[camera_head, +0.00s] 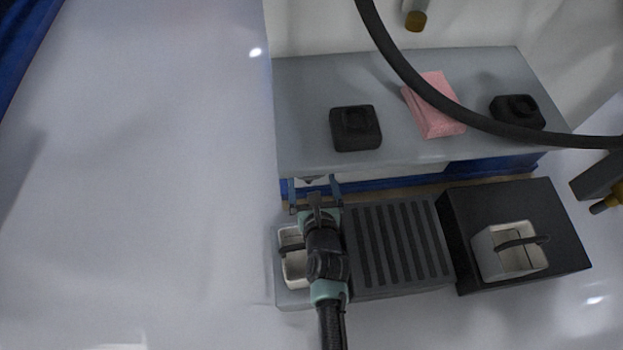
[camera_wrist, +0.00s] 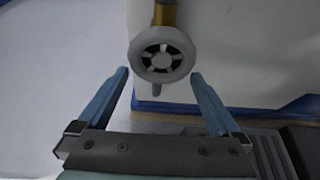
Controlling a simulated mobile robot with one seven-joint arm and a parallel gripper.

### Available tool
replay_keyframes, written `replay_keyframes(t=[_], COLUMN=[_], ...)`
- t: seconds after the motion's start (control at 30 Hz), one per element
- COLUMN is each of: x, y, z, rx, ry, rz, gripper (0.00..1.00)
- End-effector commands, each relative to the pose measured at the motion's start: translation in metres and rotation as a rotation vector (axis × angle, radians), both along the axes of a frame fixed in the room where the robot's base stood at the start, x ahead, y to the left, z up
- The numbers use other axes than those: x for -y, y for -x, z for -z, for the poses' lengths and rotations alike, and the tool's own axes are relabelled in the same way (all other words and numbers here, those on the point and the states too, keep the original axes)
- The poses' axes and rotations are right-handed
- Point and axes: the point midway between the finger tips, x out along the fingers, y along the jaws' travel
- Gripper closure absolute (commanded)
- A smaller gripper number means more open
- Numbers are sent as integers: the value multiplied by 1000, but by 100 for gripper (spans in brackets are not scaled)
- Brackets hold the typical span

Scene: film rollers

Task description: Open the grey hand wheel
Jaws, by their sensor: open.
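The grey hand wheel (camera_wrist: 162,54) is a round spoked wheel on a brass-coloured stem (camera_wrist: 165,14). It shows at the top middle of the wrist view, in front of a pale panel. My gripper (camera_wrist: 159,74) is open, with one blue finger to the left of the wheel and one to the right. The fingertips lie just below the wheel in the picture, and no contact is visible. In the head view, my gripper (camera_head: 314,184) is at the front edge of the grey bench; the wheel cannot be made out clearly there.
The grey bench (camera_head: 295,107) carries two black blocks (camera_head: 356,128) (camera_head: 517,111) and a pink cloth (camera_head: 436,105). A slatted grey tray (camera_head: 400,245), a white bucket (camera_head: 293,262) and another white bucket (camera_head: 508,252) on a black box (camera_head: 461,225) stand in front. A black hose (camera_head: 408,75) crosses above.

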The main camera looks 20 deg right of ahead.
Motion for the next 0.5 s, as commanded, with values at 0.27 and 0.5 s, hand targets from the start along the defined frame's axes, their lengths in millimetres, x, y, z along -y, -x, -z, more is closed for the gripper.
replay_keyframes(t=[0.27,0.5], x=[6,6], y=[-17,-18], z=[7,7], rx=[2,2], ry=[0,0], rz=[1,1], gripper=[0,0])
